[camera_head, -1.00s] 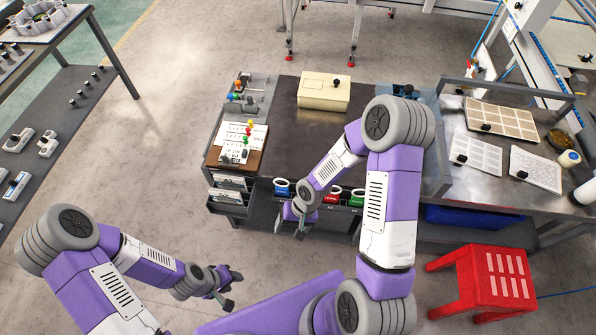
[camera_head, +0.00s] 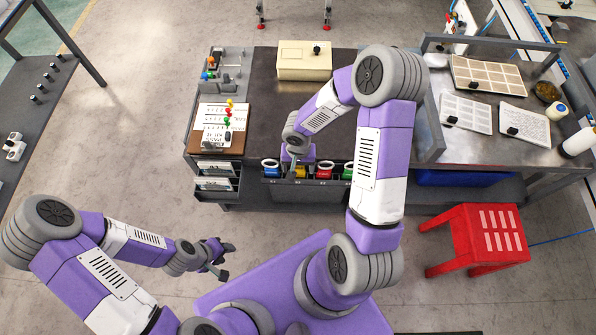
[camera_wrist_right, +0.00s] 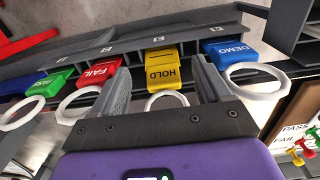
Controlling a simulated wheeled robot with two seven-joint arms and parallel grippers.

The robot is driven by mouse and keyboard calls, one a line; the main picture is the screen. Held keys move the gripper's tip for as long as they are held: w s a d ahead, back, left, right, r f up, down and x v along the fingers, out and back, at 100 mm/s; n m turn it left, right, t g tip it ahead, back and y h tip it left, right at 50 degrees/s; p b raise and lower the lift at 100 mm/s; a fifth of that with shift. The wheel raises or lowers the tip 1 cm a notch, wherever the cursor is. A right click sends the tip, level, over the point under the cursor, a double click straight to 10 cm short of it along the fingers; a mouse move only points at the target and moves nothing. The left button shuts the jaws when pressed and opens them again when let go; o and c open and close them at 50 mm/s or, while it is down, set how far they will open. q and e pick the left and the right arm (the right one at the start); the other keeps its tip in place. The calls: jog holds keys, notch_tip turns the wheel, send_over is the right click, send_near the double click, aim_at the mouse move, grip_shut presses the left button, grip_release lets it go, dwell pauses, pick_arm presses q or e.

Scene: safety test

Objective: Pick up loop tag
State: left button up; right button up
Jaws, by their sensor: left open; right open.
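Several loop tags with white rings sit in a slotted rack along the bench's front. In the right wrist view they are a blue DEMO tag (camera_wrist_right: 231,52), a yellow HOLD tag (camera_wrist_right: 163,68), a red FAIL tag (camera_wrist_right: 99,75) and a green PASS tag (camera_wrist_right: 50,83). My right gripper (camera_wrist_right: 163,76) is open and empty, with one finger on each side of the HOLD tag. Whether either finger touches it I cannot tell. In the head view this gripper (camera_head: 294,172) is over the rack's left part. My left gripper (camera_head: 226,260) is open and empty over the floor.
The bench top (camera_head: 265,100) is mostly bare, with a beige box (camera_head: 304,66) at the back. A board with coloured pins (camera_head: 225,118) stands on the left. A side table with trays (camera_head: 488,75) and a red stool (camera_head: 474,240) are on the right.

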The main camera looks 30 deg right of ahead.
jog(key=shift+f, duration=0.75)
jog(key=c, duration=1.2)
